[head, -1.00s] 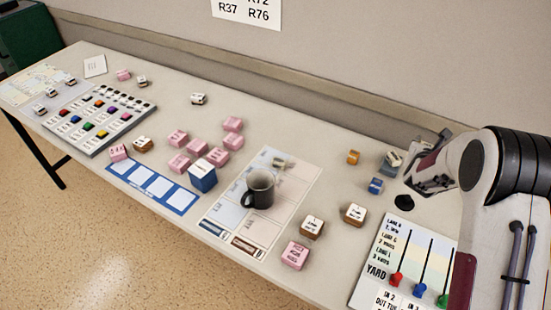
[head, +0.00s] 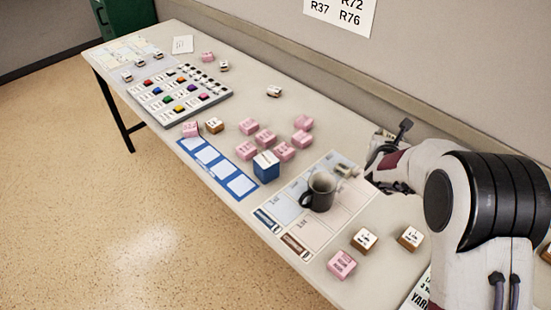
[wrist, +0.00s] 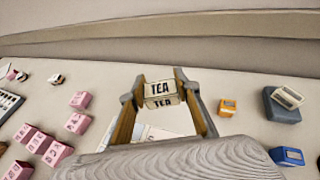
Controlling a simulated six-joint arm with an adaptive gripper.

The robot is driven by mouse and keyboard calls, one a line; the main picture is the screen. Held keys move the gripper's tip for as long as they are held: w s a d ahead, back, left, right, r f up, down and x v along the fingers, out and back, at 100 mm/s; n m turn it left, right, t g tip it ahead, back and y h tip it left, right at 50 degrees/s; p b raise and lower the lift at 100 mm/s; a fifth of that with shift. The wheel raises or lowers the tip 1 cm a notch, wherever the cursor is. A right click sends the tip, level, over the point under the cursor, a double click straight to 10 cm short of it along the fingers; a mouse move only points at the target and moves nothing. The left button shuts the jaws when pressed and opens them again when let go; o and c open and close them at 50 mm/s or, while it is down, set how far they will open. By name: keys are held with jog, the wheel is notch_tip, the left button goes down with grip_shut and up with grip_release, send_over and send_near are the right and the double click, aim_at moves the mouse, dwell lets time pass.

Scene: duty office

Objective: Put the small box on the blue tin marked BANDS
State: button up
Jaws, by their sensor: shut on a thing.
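My gripper (wrist: 160,100) is shut on a small cream box (wrist: 160,88) marked TEA, held between the fingertips in the wrist view. In the head view my gripper (head: 390,145) is beyond the mug, near the wall side of the table, with a pale thing at its fingers. A blue tin (wrist: 287,156) with a pale label lies at lower right in the wrist view; its lettering is too small to read. A darker grey-blue tin (wrist: 278,112) with a pale piece (wrist: 288,96) on top is behind it. In the head view a blue block (head: 266,172) with a white top stands by the pink blocks.
A dark mug (head: 321,190) stands on a printed sheet (head: 305,227), with a small pale item (head: 343,170) behind it. Several pink blocks (head: 265,138) stand to the left. An orange tin (wrist: 228,107) stands right of my gripper. Brown-sided blocks (head: 365,240) stand near the front.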

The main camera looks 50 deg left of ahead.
jog(key=s+a+r+n+g+y, duration=0.1)
jog(key=s+a+r+n+y, duration=0.1)
jog(key=s+a, duration=1.05)
notch_tip(320, 180, up, 2)
jog(key=n+g+y, duration=0.2)
send_over(266, 157)
jog(key=shift+f, duration=0.1)
jog(key=shift+f, duration=3.05)
jog(key=shift+f, duration=1.85)
jog(key=shift+f, duration=0.2)
